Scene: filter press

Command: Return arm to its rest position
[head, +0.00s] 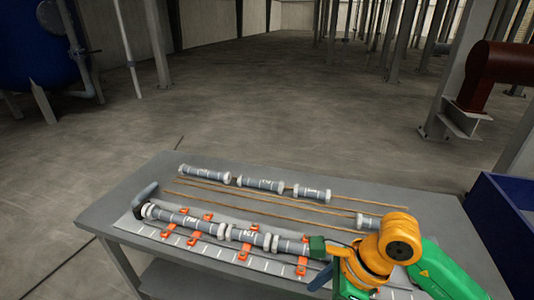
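My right arm (372,262), orange and green, comes in from the lower right over the right part of the grey table. Its front end (322,263), with a small green block and a dark blue piece, is by the right end of the front row of grey cylinders (290,246). The fingers are not clear, so I cannot tell if they are open or touch anything. My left arm and gripper are not in view.
The grey table (115,205) carries a white marked sheet, orange clamps (243,254), thin brown rods (270,210) and a back row of white-ended grey cylinders (262,184). A dark grey handle (145,193) is at the left. A blue bin (500,215) stands right.

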